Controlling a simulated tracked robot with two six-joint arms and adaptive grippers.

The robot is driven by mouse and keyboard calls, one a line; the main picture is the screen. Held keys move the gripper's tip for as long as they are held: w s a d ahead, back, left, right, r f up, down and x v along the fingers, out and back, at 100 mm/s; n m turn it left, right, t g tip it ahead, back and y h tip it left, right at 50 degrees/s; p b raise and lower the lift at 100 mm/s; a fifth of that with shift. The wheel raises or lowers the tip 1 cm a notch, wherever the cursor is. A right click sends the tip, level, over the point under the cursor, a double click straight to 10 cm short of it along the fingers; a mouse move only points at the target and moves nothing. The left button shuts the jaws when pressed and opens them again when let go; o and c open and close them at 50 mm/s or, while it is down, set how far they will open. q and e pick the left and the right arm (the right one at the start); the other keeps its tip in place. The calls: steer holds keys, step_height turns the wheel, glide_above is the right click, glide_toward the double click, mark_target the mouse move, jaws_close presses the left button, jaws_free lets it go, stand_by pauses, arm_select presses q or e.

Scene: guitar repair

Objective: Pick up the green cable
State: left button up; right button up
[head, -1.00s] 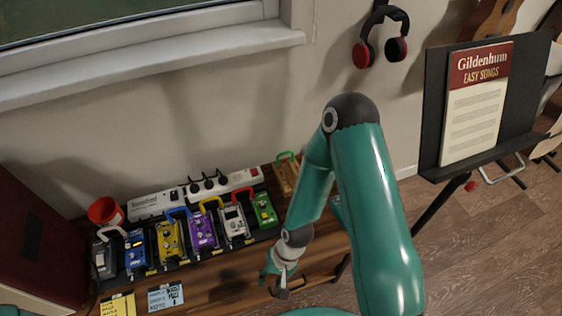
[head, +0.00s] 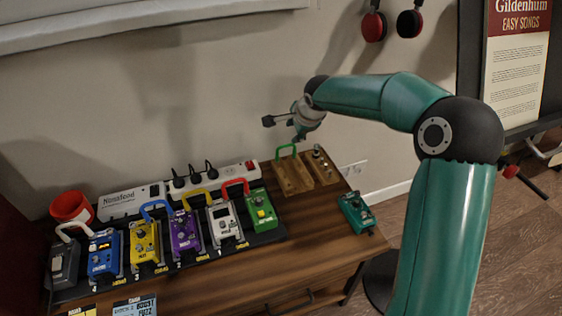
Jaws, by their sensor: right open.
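The green cable (head: 287,148) is a short patch lead that arches up from the back end of a wooden holder (head: 297,184) on the table. My right gripper (head: 281,129) is open and empty. In the picture it shows just above the green cable, apart from it; its exact depth is hard to tell. My left gripper is not in view.
A row of pedals, including a purple one (head: 185,232), with coloured patch cables stands left of the holder. A power strip (head: 215,182) and red cup (head: 72,207) are behind. A teal pedal (head: 356,212) lies right. Headphones (head: 374,26) hang on the wall.

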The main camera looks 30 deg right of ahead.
mark_target(284, 146)
steer(key=x, duration=1.5)
steer(key=shift+f, duration=0.3)
jaws_close()
